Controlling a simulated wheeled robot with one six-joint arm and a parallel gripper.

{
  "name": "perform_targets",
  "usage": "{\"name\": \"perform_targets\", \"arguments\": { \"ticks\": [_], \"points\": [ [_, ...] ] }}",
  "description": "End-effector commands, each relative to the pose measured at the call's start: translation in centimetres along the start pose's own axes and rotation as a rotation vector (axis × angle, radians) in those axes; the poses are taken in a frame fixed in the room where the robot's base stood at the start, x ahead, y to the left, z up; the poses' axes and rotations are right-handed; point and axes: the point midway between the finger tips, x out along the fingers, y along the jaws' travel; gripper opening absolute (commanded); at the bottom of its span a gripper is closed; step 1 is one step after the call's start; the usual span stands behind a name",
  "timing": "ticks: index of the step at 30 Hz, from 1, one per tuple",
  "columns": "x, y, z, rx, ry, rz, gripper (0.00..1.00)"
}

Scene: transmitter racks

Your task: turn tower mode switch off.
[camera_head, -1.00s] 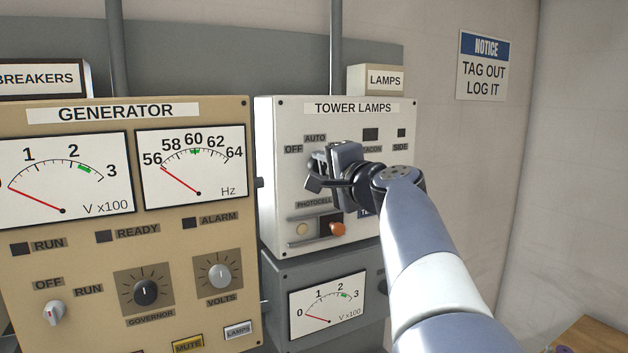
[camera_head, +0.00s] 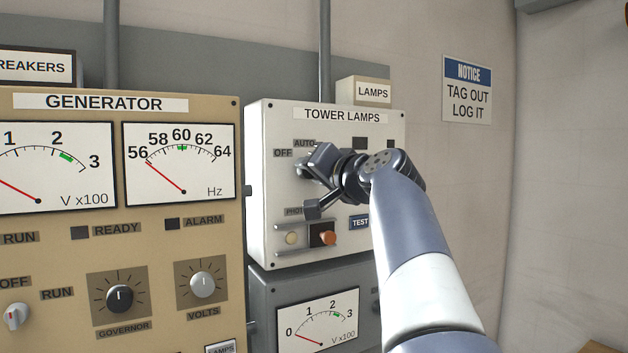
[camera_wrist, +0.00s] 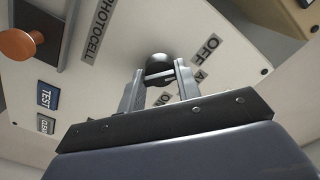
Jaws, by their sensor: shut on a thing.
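The tower lamps panel (camera_head: 262,200) is a white box with OFF and AUTO labels at its upper left. My gripper (camera_wrist: 160,78) is shut on this knob. In the head view my gripper (camera_head: 308,184) is tilted in front of the panel and hides most of the switch. The knob's exact pointing direction cannot be told.
The tan generator panel (camera_head: 140,260) stands to the left. A grey meter panel (camera_head: 262,290) is below.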

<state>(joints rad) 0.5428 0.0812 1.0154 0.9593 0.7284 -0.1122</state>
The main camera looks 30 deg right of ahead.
Motion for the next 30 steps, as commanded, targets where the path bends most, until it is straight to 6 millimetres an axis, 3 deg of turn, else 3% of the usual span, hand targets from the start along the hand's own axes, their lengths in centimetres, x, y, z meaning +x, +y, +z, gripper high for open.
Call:
{"name": "perform_targets", "arguments": {
  "ticks": [15, 16, 23, 30],
  "points": [
    [0.06, 0.11, 0.12, -0.023, -0.004, 0.002, 0.09],
    [0.06, 0.11, 0.12, -0.022, -0.004, 0.002, 0.33],
    [0.04, 0.06, 0.07, -0.022, -0.002, 0.001, 0.52],
    [-0.02, 0.03, 0.04, -0.021, -0.001, 0.000, 0.53]
  ]
}}
